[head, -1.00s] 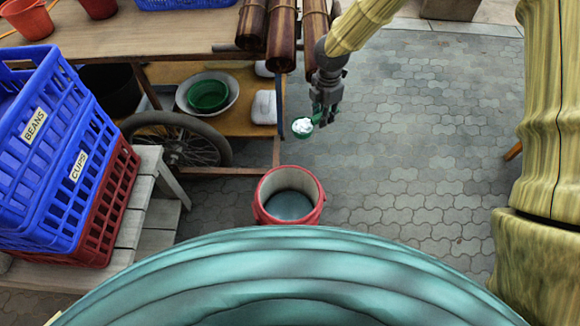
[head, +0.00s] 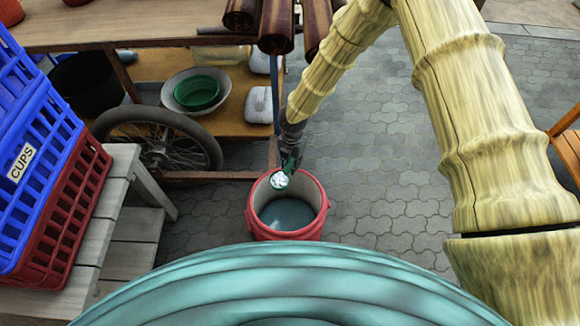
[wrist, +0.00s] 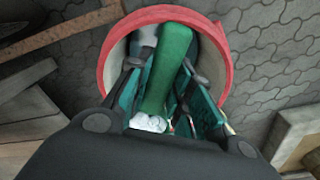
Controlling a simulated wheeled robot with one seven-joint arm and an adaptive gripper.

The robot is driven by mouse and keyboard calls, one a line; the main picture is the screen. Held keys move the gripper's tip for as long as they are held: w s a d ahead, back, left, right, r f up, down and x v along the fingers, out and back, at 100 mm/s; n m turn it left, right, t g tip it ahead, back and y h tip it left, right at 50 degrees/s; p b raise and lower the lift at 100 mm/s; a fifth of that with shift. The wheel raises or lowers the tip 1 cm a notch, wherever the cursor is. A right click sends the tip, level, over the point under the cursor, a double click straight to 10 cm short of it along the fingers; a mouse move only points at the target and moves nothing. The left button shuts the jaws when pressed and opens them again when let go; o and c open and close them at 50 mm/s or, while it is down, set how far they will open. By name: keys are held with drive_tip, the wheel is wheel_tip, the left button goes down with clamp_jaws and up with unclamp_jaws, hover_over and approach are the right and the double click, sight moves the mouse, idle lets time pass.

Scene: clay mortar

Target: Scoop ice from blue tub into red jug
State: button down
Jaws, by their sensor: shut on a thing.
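A red jug (head: 284,235) with an open top stands on the paving at the middle of the head view, dark blue-grey inside. Its rim also shows in the wrist view (wrist: 112,62). My gripper (head: 290,160) is shut on a green scoop (wrist: 170,65). White ice (head: 280,178) lies in the scoop's bowl, which appears over the jug's back left rim. The ice also shows in the wrist view (wrist: 148,123). The exact height of the scoop above the rim is hard to tell. I do not see a blue tub.
A wooden cart (head: 130,30) with a spoked wheel (head: 160,145) stands behind and left. Its lower shelf holds a green bowl (head: 196,93) in a pale basin. Blue crates (head: 45,165) and a red crate (head: 75,215) sit on a grey wooden stand at left. Paving at right is open.

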drive_tip(key=shift+a+f, duration=0.15)
drive_tip(key=shift+f, duration=0.25)
drive_tip(key=shift+f+y+b, duration=0.3)
drive_tip(key=shift+y+b, duration=0.1)
drive_tip(key=shift+b, duration=0.6)
drive_tip(key=shift+a+f+t+y+b, duration=0.1)
drive_tip(key=shift+f+t+y+b, duration=0.15)
drive_tip(key=shift+b, duration=0.6)
drive_tip(key=f+t+y+b, duration=0.1)
drive_tip(key=b, duration=0.4)
drive_tip(key=shift+s+y+b, duration=0.1)
drive_tip(key=shift+y+b, duration=0.2)
drive_tip(key=shift+y, duration=0.05)
drive_tip(key=shift+b, duration=0.85)
drive_tip(key=t+y+b, duration=0.1)
drive_tip(key=y+b, duration=0.1)
drive_tip(key=b, duration=0.4)
drive_tip(key=d+t+y+b, duration=0.1)
drive_tip(key=y+b, duration=0.1)
drive_tip(key=b, duration=0.3)
drive_tip(key=shift+s+t+y+b, duration=0.2)
drive_tip(key=shift+t+y+b, duration=0.1)
drive_tip(key=shift+t+b, duration=0.1)
